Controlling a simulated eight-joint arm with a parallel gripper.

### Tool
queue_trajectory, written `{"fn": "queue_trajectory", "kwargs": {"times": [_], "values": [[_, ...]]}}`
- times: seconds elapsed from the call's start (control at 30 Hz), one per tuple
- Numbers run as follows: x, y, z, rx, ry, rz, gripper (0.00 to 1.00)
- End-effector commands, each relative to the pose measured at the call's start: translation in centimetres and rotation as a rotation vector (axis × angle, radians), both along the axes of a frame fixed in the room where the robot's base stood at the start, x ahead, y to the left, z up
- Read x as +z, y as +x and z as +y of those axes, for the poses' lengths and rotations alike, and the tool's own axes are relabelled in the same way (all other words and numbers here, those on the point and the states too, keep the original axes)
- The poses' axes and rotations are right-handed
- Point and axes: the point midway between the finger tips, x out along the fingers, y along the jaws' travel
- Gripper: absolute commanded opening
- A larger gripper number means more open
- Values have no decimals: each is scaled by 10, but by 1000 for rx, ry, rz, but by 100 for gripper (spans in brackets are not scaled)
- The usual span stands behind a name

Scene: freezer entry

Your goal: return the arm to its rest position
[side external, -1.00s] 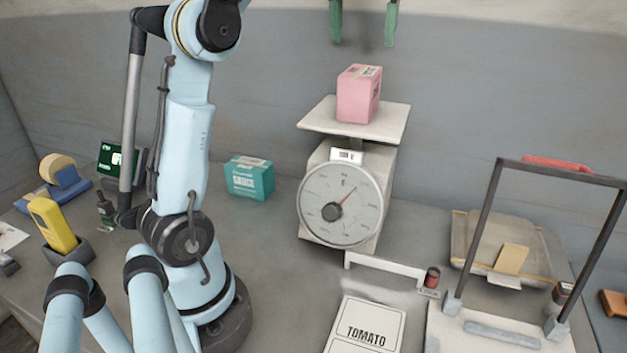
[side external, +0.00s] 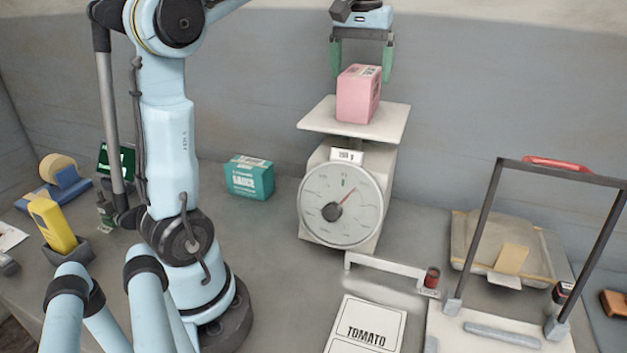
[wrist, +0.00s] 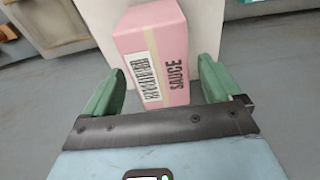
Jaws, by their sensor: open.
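My gripper (side external: 361,79) is open at the top of the side external view. Its two green fingers hang on either side of the upper part of a pink sauce box (side external: 358,98). The box stands upright on the white pan (side external: 385,125) of a dial scale (side external: 342,205). In the wrist view, the pink box (wrist: 152,50) lies between the spread fingers of my gripper (wrist: 163,65), with a gap visible on its right side. Whether the left finger touches it is hard to tell.
A teal sauce box (side external: 249,178) stands on the counter left of the scale. A dark-framed sealer-like device (side external: 487,215) and a tray (side external: 470,240) are at the right. A TOMATO card (side external: 368,325) lies in front. A grey wall stands behind.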

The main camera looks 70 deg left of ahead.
Motion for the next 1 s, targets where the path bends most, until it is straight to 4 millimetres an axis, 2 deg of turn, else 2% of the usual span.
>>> {"fn": "queue_trajectory", "kwargs": {"times": [0.5, 1.0], "values": [[54, 1, 0, 0, 0, 0, 91], [81, 0, 0, 0, 0, 0, 91]]}}
